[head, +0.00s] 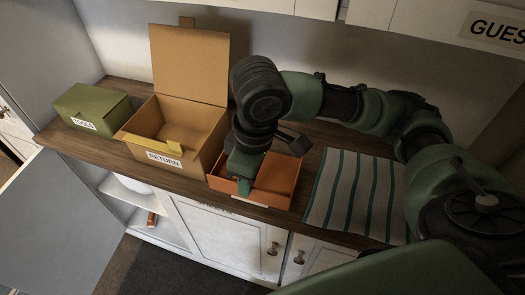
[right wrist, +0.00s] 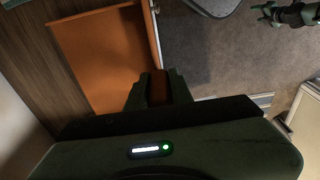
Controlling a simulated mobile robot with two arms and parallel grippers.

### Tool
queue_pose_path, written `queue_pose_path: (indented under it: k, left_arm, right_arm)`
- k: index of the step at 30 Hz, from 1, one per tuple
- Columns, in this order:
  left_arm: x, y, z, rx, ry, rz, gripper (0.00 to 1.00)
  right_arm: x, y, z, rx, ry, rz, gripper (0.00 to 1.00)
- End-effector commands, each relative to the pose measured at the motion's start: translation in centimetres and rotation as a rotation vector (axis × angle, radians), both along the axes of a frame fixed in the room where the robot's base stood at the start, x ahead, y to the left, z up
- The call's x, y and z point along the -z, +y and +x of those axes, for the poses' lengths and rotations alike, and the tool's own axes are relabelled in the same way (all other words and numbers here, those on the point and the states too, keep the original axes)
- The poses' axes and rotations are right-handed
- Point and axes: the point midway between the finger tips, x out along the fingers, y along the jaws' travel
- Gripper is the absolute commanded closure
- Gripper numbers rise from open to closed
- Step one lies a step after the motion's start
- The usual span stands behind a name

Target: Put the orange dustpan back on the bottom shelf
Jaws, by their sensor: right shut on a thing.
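My right gripper (head: 243,187) is down at the front left of an open orange tray-like box (head: 284,184) on the counter. In the right wrist view its fingers (right wrist: 157,86) are shut on a small orange-brown thing (right wrist: 158,90). I cannot tell whether this is part of the dustpan; most of it is hidden by the fingers. The orange box also fills the upper left of the right wrist view (right wrist: 100,55). A small orange-brown object (head: 152,218) stands on the low shelf (head: 167,236) at the cabinet's left end.
A cardboard box (head: 146,126) marked RETURN stands open left of the orange box, and a green box (head: 83,104) is at the far left. A striped cloth (head: 345,196) lies to the right. An open door panel (head: 62,220) is left of the shelves; cabinet doors (head: 218,236) are below.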

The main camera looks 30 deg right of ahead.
Motion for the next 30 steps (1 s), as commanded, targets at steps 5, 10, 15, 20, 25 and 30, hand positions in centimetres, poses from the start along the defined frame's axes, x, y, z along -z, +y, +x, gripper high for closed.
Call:
queue_pose_path:
  k: [5,10,15,20,25,30]
  left_arm:
    - [-0.7,-0.4,-0.2,0.0,0.003,-0.004,0.41]
    - [-1.4,-2.3,0.1,0.0,-0.001,-0.027,0.41]
    - [-2.0,-2.6,0.6,0.005,-0.01,-0.03,0.41]
    - [-2.2,-2.1,0.6,0.006,-0.011,-0.025,0.41]
    - [-2.5,-1.9,0.6,0.005,-0.01,-0.022,0.41]
    - [-2.9,-1.6,0.6,0.003,-0.01,-0.019,0.41]
  right_arm:
    - [-0.2,-4.0,3.2,0.012,0.0,-0.002,1.0]
    - [-0.3,-7.2,6.1,0.011,0.0,-0.001,1.0]
    - [-0.2,-9.9,8.4,0.008,0.0,0.0,1.0]
    - [1.7,-9.8,8.3,0.001,0.001,0.0,1.0]
    - [3.3,-9.8,8.2,0.002,0.003,0.0,1.0]
    - [6.0,-9.7,8.2,0.002,0.002,0.0,1.0]
